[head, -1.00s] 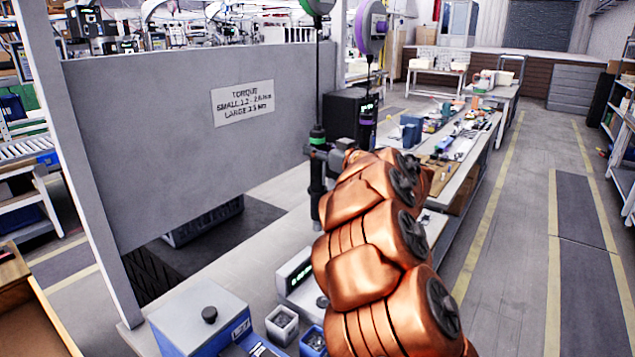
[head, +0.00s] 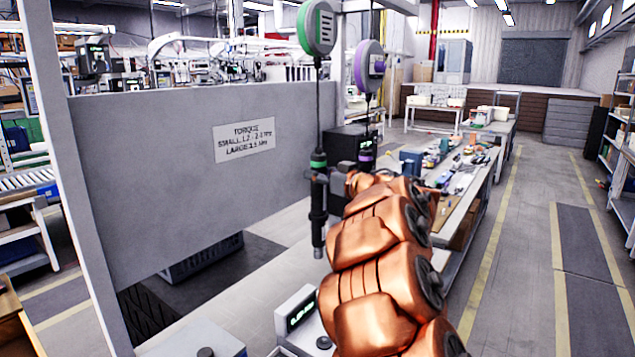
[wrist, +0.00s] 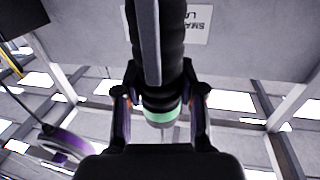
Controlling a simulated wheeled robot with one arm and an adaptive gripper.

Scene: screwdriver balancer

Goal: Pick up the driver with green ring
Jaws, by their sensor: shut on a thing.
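The driver with the green ring (head: 318,205) hangs upright from a cable under the green-faced balancer reel (head: 316,27). It is black with a green band near its top. My gripper (head: 333,176) is at its upper part, at the end of my copper-coloured arm. In the wrist view, the two fingers of my gripper (wrist: 160,95) are shut on the black driver body (wrist: 158,60), close beside the green ring (wrist: 160,115). The driver with the purple ring (head: 367,158) hangs behind on its own cable, partly hidden by my arm.
A grey panel with a torque sign (head: 244,140) stands to the left. A small display box (head: 297,311) stands on the bench below. A purple balancer reel (head: 369,66) hangs beside the green one. Benches with tools (head: 465,165) lie behind; the aisle at right is clear.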

